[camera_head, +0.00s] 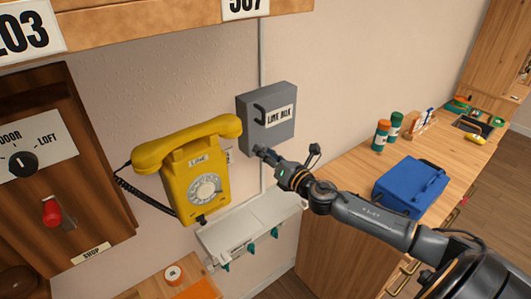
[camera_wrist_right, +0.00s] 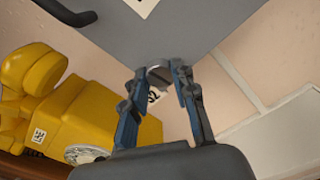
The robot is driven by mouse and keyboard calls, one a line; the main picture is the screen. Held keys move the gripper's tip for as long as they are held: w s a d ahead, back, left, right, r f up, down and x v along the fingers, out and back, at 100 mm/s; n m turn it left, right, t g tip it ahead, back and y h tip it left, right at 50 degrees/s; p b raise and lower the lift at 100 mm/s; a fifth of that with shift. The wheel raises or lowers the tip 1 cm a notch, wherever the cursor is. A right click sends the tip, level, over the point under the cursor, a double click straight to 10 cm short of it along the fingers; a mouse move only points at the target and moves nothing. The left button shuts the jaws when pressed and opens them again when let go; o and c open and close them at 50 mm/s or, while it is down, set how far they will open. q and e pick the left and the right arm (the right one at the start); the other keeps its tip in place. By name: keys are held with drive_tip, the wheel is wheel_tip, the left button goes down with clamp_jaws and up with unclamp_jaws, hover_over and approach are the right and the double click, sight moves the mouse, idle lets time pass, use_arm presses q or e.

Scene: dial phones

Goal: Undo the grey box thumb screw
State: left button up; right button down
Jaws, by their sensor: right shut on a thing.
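The grey box (camera_head: 272,131) marked "LINE BOX" is fixed to the wall, with a dark hook-shaped handle on its front. It fills the top of the right wrist view (camera_wrist_right: 180,35). The thumb screw (camera_wrist_right: 158,75) is a small grey slotted piece at the box's lower edge. My right gripper (camera_head: 263,153) is at the box's bottom edge. In the right wrist view its fingertips (camera_wrist_right: 161,80) are closed around the thumb screw, one on each side. In the head view the gripper hides the screw. My left gripper is not in view.
A yellow dial phone (camera_head: 190,165) hangs on the wall just left of the box. A white shelf with green hooks (camera_head: 250,225) is below. A blue case (camera_head: 410,187) and small bottles (camera_head: 381,135) stand on the wooden counter (camera_head: 345,180) at right.

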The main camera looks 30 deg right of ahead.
drive_tip(key=shift+f+n, duration=0.1)
drive_tip(key=shift+n, duration=0.3)
drive_tip(key=c, duration=1.1)
unclamp_jaws()
drive_tip(key=shift+o, duration=0.2)
drive_tip(key=s, duration=1.2)
drive_tip(key=shift+d, duration=0.45)
